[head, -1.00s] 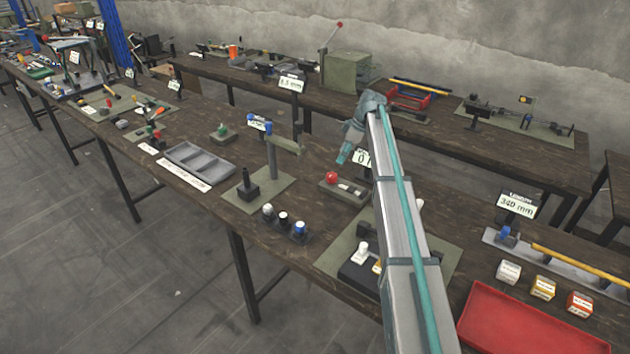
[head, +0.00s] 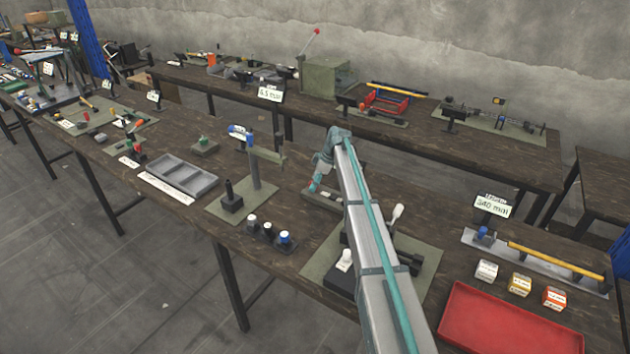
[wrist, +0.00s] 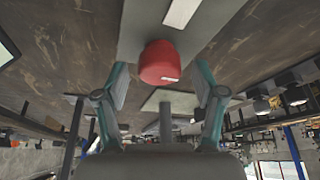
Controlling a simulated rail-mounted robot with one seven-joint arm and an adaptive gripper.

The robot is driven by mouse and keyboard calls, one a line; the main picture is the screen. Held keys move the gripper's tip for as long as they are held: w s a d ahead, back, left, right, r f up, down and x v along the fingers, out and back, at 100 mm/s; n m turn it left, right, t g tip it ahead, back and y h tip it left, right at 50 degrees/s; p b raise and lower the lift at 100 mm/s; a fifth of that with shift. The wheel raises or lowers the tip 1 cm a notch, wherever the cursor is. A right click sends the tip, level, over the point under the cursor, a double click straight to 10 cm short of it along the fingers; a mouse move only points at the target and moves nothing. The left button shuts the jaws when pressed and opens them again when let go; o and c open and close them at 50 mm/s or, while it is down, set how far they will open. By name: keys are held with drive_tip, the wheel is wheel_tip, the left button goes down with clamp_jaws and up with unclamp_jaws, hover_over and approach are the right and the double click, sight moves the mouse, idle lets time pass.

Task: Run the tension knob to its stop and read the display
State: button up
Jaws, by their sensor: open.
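The red tension knob (wrist: 160,60) is a short round cap with a white mark on its lower edge in the wrist view. It sits on a grey base plate (wrist: 137,30) with a pale strip beside it. My gripper (wrist: 162,72) is open, one finger on each side of the knob, with visible gaps. In the head view my gripper (head: 314,185) is down at the knob's base plate (head: 330,198) and mostly covers the knob. The knob's display is hidden behind my arm in the head view, so I cannot read it.
A post fixture (head: 255,165) stands left of my gripper, with several small capped pieces (head: 267,230) in front. A press with a white-handled lever (head: 397,215) is right of my arm. A red tray (head: 510,318) and a 340 mm display (head: 492,206) are farther right.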

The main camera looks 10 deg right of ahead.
drive_tip(key=c, duration=1.1)
drive_tip(key=shift+f+b, duration=0.15)
drive_tip(key=shift+b, duration=0.15)
